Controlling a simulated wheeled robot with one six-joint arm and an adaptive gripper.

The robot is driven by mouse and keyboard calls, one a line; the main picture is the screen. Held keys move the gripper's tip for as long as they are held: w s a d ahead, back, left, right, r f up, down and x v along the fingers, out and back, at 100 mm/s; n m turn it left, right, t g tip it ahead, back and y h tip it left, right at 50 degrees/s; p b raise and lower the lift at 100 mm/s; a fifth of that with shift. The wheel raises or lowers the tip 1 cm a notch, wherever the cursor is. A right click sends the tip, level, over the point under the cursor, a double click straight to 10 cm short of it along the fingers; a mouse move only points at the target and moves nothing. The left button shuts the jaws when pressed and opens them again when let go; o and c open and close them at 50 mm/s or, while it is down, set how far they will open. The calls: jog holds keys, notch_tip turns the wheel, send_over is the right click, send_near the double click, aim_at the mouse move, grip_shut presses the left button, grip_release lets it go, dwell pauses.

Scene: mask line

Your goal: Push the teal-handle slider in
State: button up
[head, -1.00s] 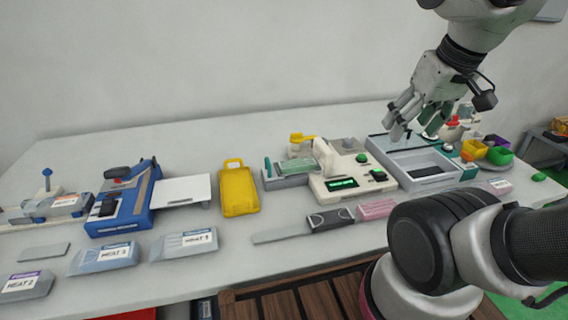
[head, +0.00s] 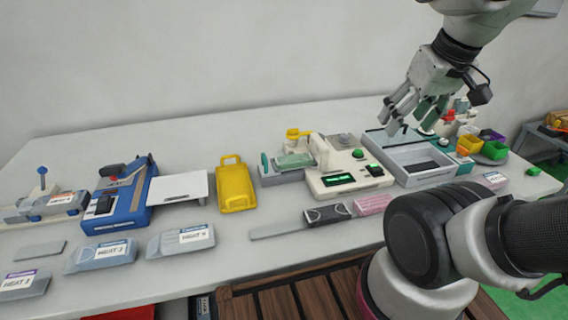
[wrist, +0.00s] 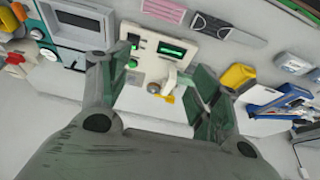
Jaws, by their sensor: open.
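The slider is a grey tray (head: 284,179) with an upright teal handle (head: 264,163) at its left end. It sticks out from the left side of the cream machine (head: 345,182), and a green mask-like piece (head: 295,160) lies on it. My gripper (head: 408,116) is open and empty, above the table to the right of the machine and well apart from the slider. In the wrist view my gripper (wrist: 152,80) spreads its fingers with the cream machine (wrist: 160,48) between and beyond them. The teal handle cannot be made out there; a finger covers that area.
A yellow tray (head: 236,188) and a blue sealer (head: 121,200) stand left of the slider. A yellow-topped part (head: 298,134) rises behind it. A grey bin (head: 418,170) and coloured cups (head: 470,145) stand right. Packs lie along the front edge.

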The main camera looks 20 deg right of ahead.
jog(key=shift+a, duration=0.15)
jog(key=c, duration=0.3)
jog(key=shift+w+a+f+n+g, duration=0.5)
jog(key=shift+w+a+f+g, duration=0.2)
jog(key=shift+w+a+f, duration=0.35)
jog(key=shift+c, duration=1.4)
jog(key=m+g+y, duration=0.1)
jog(key=g+y, duration=0.1)
jog(key=g, duration=0.1)
send_near(265, 156)
jog(key=f, duration=0.2)
jog(key=a+f, duration=0.1)
jog(key=f, duration=0.5)
jog(key=shift+s+a+f, duration=0.2)
jog(key=shift+s, duration=0.05)
grip_shut()
